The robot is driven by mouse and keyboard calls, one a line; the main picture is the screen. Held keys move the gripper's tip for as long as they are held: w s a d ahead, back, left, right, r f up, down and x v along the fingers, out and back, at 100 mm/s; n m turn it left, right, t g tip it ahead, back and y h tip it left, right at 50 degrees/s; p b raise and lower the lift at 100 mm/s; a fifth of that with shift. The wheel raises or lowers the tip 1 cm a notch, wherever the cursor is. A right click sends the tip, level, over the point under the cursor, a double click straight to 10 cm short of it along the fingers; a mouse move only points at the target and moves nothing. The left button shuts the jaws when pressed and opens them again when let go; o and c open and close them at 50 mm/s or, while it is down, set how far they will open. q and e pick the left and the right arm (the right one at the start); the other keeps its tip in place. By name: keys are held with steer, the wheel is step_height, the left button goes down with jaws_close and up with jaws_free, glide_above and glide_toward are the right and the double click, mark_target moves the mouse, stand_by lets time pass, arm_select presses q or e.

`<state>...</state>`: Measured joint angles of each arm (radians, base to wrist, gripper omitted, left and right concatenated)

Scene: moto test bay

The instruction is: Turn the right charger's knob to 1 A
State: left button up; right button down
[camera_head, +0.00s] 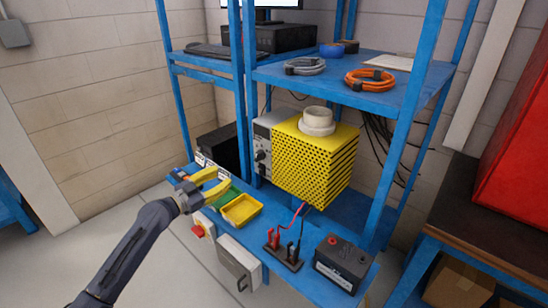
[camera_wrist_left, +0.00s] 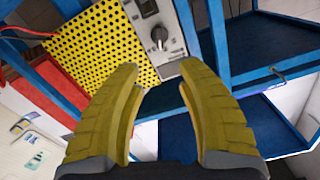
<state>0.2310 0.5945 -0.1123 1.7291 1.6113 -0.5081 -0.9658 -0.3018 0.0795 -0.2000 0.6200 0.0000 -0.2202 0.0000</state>
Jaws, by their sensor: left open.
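A grey control panel (camera_head: 263,150) stands on the lower blue shelf, against the left side of a yellow perforated box (camera_head: 312,165). A dark round knob (camera_head: 260,155) is on the panel. The panel (camera_wrist_left: 172,62) and its knob (camera_wrist_left: 159,38) also show in the left wrist view, beyond the fingertips. The knob's scale is too small to read. My left gripper (camera_head: 222,180) is open, its yellow fingers apart and empty. It is left of the panel, above the shelf's left part. In the left wrist view the gripper (camera_wrist_left: 160,72) points toward the panel. My right gripper is out of view.
Yellow and green bins (camera_head: 241,209) lie below and right of the gripper. Red and black clamps (camera_head: 283,250) and a black battery (camera_head: 341,262) sit farther right. A blue rack post (camera_head: 245,100) rises close to the panel's left. An upper shelf (camera_head: 390,95) overhangs the box.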

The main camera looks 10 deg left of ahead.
mark_target(256, 158)
arm_select(q)
steer(key=x, duration=1.7)
steer(key=shift+d+r, duration=0.1)
steer(key=shift+d, duration=0.15)
steer(key=shift+w, duration=0.1)
jaws_close()
